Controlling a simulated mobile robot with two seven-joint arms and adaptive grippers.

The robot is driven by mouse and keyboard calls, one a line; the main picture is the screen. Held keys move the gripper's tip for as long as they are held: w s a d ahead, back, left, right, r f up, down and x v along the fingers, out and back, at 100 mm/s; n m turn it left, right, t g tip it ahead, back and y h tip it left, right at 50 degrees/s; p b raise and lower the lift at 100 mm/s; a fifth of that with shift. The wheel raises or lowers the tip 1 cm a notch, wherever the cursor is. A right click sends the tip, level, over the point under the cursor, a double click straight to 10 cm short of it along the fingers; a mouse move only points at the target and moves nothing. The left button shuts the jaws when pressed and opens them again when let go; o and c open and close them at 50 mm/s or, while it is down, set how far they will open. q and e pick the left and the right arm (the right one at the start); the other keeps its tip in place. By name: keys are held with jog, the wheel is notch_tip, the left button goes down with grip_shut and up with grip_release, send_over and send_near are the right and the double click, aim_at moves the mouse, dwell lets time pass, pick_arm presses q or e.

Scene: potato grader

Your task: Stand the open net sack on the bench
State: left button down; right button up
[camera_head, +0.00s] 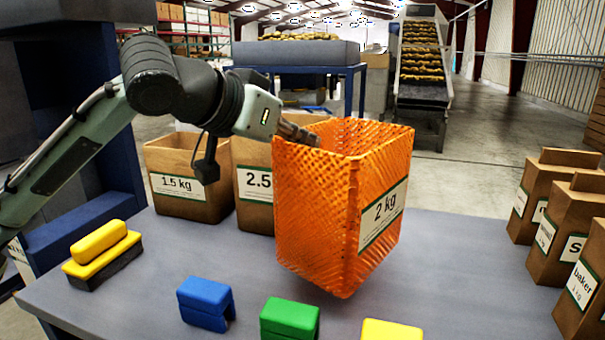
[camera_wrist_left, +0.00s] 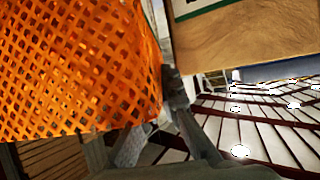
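The orange net sack (camera_head: 318,215) with a "2 kg" label is in the middle of the head view, mouth open and facing up, tilted a little. A dark shadow lies under its lower edge, and it appears to hang just above the bench (camera_head: 200,245). My left gripper (camera_head: 300,134) reaches in from the left and is shut on the sack's rim at its back left; the fingertips are partly hidden by the net. In the left wrist view the sack's net wall (camera_wrist_left: 75,70) fills the left side, against the gripper's finger (camera_wrist_left: 175,95). My right gripper is not in view.
Brown paper bags marked 1.5 kg (camera_head: 188,195) and 2.5 (camera_head: 255,165) stand behind the sack. Several small bags (camera_head: 570,235) stand on the right. Bench between sack and right bags is clear.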

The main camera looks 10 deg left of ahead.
pick_arm(q)
notch_tip(320, 180, down, 5)
jog(key=shift+f+b, duration=0.1)
jog(key=shift+b, duration=0.2)
jog(key=c, duration=1.7)
grip_release()
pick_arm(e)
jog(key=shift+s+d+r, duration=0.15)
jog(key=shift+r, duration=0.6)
